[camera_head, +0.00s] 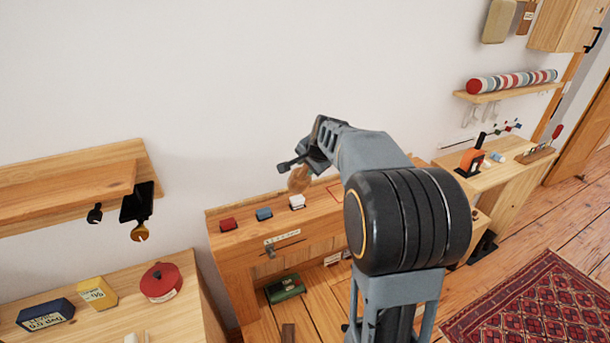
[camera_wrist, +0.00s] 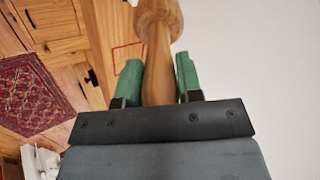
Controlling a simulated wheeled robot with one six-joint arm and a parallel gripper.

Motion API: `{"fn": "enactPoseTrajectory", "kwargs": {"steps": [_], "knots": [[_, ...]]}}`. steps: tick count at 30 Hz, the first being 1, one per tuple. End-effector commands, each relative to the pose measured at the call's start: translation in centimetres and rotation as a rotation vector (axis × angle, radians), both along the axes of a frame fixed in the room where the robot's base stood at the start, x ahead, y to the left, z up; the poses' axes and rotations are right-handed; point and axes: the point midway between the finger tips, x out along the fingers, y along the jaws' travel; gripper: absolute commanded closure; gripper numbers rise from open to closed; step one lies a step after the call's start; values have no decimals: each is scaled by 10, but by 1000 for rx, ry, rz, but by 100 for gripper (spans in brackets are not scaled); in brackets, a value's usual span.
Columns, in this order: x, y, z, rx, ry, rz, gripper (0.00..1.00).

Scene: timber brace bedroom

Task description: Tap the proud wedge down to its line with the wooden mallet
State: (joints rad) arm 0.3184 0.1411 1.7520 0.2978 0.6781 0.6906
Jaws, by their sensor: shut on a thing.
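My gripper (camera_wrist: 158,68) is shut on the wooden mallet (camera_wrist: 160,28), its green fingers on either side of the handle in the wrist view. The mallet's rounded head points away from my gripper. In the head view my gripper (camera_head: 306,160) holds the mallet (camera_head: 299,180) above the bench (camera_head: 240,246), near its back edge. A red block (camera_head: 228,225), a blue block (camera_head: 264,214) and a white block (camera_head: 297,202) sit in a row on the bench top. I cannot tell which is the proud wedge, nor see its line. My arm hides the bench's right part.
A red outline (camera_head: 335,191) marks the bench top beside the white block. A wall shelf (camera_head: 70,190) with dark hooks is at left, above a table with a red round tin (camera_head: 161,282). A green box (camera_head: 285,288) is below the bench. A patterned rug (camera_head: 535,310) lies at right.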

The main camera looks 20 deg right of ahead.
Motion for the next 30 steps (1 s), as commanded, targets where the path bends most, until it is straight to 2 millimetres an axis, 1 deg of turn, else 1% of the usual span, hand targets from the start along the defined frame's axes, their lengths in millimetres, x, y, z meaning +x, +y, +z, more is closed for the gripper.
{"fn": "enactPoseTrajectory", "kwargs": {"steps": [15, 17, 20, 26, 28, 30], "knots": [[0, 0, -3, -1, -4, 0, 98], [0, 0, -7, -1, -3, -1, 98], [0, 0, -18, -1, -3, -1, 98], [1, 0, -54, -1, -3, 0, 98], [1, 0, -46, -2, -4, 0, 100], [1, 0, -44, -2, -4, 0, 100]]}}
